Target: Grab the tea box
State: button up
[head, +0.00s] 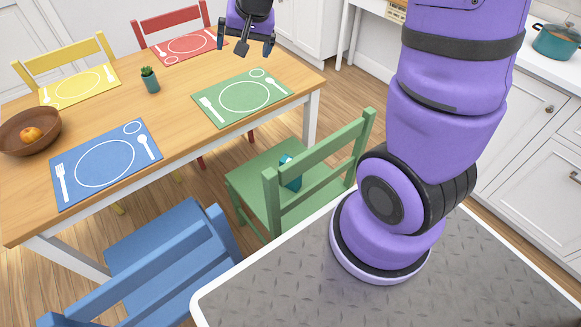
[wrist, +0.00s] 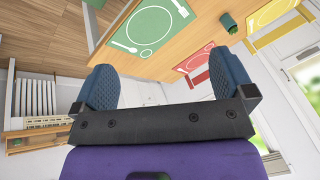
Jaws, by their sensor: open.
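I cannot pick out the tea box with certainty. A small teal object (head: 291,180) is on the seat of the green chair, partly hidden by the chair's back slats; I cannot tell whether it is the tea box. My gripper (head: 245,44) is open and empty, in the air near the far right end of the table in the head view. In the wrist view its two blue-grey fingers (wrist: 165,82) stand wide apart with nothing between them.
The wooden table (head: 180,115) holds a blue placemat (head: 105,163), a green placemat (head: 242,97), a potted plant (head: 150,79) and a brown bowl (head: 40,142) with fruit. A green chair (head: 255,197) and a blue chair (head: 165,262) stand at its near side. A teal pot (head: 556,42) is on the right counter.

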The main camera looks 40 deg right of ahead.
jog(key=w+d+f+m+h, duration=0.1)
jog(key=w+f, duration=0.2)
jog(key=f, duration=0.3)
jog(key=w+d+f+m, duration=0.1)
jog(key=w+f+m, duration=0.1)
jog(key=f, duration=0.5)
jog(key=s+d+f+m+g+h, duration=0.1)
jog(key=s+d+f, duration=0.1)
jog(key=f, duration=1)
jog(key=s+d+f+m+g+h, duration=0.1)
jog(key=d+f, duration=0.3)
jog(key=f, duration=0.8)
jog(key=s+d+f+m+g+h, duration=0.1)
jog(key=s+d+f+m+h, duration=0.1)
jog(key=f, duration=0.9)
jog(key=shift+s+d+f+m, duration=0.2)
jog(key=shift+s+d+m, duration=0.05)
jog(key=shift+d, duration=0.15)
jog(key=shift+s+d+f+m, duration=0.2)
jog(key=shift+d+m, duration=0.05)
jog(key=shift+d, duration=0.15)
jog(key=x, duration=0.6)
jog(key=shift+w+d, duration=0.2)
jog(key=shift+c, duration=0.5)
jog(key=c, duration=0.9)
jog(key=shift+o, duration=0.2)
